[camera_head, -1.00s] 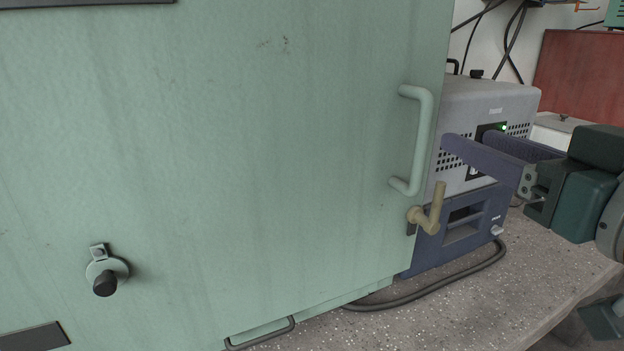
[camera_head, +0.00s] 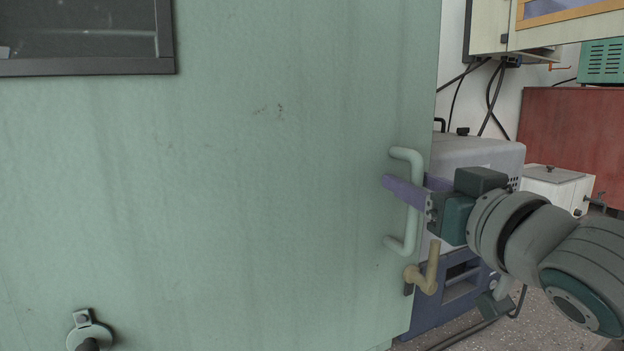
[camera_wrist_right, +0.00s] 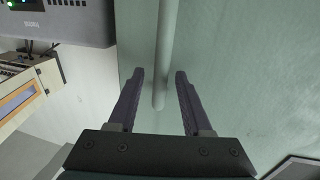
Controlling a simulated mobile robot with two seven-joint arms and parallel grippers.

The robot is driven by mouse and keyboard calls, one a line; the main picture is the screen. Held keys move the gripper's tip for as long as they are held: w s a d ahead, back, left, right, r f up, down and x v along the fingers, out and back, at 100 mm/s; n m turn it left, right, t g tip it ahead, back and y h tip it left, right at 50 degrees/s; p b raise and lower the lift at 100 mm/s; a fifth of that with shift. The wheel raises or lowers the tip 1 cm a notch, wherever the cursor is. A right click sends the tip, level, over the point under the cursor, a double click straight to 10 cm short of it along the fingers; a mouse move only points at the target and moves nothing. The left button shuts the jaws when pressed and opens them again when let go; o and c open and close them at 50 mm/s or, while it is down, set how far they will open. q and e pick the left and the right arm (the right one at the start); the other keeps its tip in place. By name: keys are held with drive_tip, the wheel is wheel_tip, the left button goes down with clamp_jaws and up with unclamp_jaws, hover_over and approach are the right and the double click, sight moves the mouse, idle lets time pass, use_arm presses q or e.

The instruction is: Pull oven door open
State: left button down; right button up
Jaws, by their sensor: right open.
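The oven door (camera_head: 270,200) is a large pale green panel that fills most of the head view and looks shut. Its long handle (camera_head: 412,232) is a pale green vertical bar near the door's right edge. A tan latch lever (camera_head: 430,268) sits just below the handle and points up. My right gripper (camera_head: 402,190) is at the handle, open. In the right wrist view its two fingers (camera_wrist_right: 159,80) stand on either side of the handle bar (camera_wrist_right: 161,85), with gaps on both sides. My left gripper is not in view.
A grey instrument (camera_head: 478,152) and a dark blue unit (camera_head: 440,290) stand right of the oven, close behind my right wrist. A white box (camera_head: 555,185) and a red panel (camera_head: 570,130) are farther back. A round knob (camera_head: 88,330) is at the lower left of the door.

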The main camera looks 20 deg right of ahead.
clamp_jaws()
idle(0.4)
idle(1.0)
